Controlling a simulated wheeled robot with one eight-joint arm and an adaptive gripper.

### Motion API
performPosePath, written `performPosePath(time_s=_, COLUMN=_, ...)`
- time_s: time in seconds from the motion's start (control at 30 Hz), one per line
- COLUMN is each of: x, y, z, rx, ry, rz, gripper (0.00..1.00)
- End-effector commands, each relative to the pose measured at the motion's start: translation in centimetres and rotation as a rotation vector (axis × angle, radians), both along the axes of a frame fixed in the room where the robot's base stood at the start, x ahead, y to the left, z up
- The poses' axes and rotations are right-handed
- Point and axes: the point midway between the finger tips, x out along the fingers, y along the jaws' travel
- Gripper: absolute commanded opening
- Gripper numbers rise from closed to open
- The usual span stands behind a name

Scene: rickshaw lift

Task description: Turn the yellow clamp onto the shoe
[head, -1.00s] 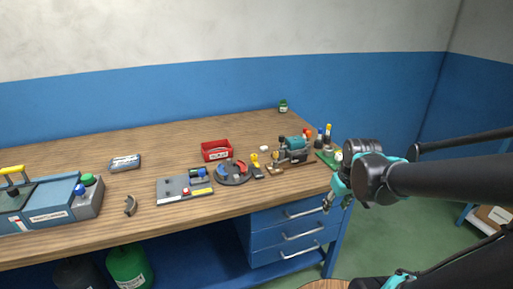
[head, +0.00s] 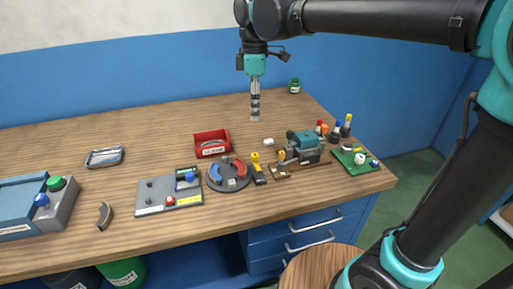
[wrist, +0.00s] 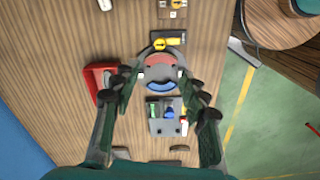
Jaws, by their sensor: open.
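A yellow clamp (head: 255,158) stands on a dark block at the right rear edge of a round grey plate (head: 229,186). In the wrist view the yellow clamp (wrist: 160,44) shows at the upper edge of the plate. The plate carries a red curved shoe (wrist: 159,60) and a blue curved shoe (wrist: 159,87). I cannot tell whether the clamp touches either shoe. My gripper (head: 255,117) is open and empty, pointing down high above the bench. In the wrist view its fingers (wrist: 159,82) appear on both sides of the plate.
A red bin (head: 211,144) lies behind the plate. A grey board (head: 168,193) with switches is left of it. A teal machine (head: 304,146) and a green board (head: 356,160) stand to the right. A dark curved piece (head: 104,216) lies at left.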

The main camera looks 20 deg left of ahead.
Motion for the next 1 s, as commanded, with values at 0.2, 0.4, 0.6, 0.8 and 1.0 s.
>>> performPosePath(time_s=0.2, x=0.1, y=0.0, z=-3.9, rx=0.001, ry=-0.001, rz=-0.003, gripper=0.44)
performPosePath(time_s=0.4, x=0.1, y=-0.1, z=-7.9, rx=0.001, ry=-0.001, rz=-0.004, gripper=0.44)
performPosePath(time_s=0.6, x=0.1, y=0.0, z=-11.8, rx=0.001, ry=-0.001, rz=-0.005, gripper=0.44)
performPosePath(time_s=0.8, x=0.1, y=0.0, z=-14.8, rx=0.001, ry=-0.001, rz=-0.005, gripper=0.44)
performPosePath(time_s=1.0, x=0.1, y=-0.1, z=-16.2, rx=0.001, ry=-0.001, rz=-0.005, gripper=0.44)
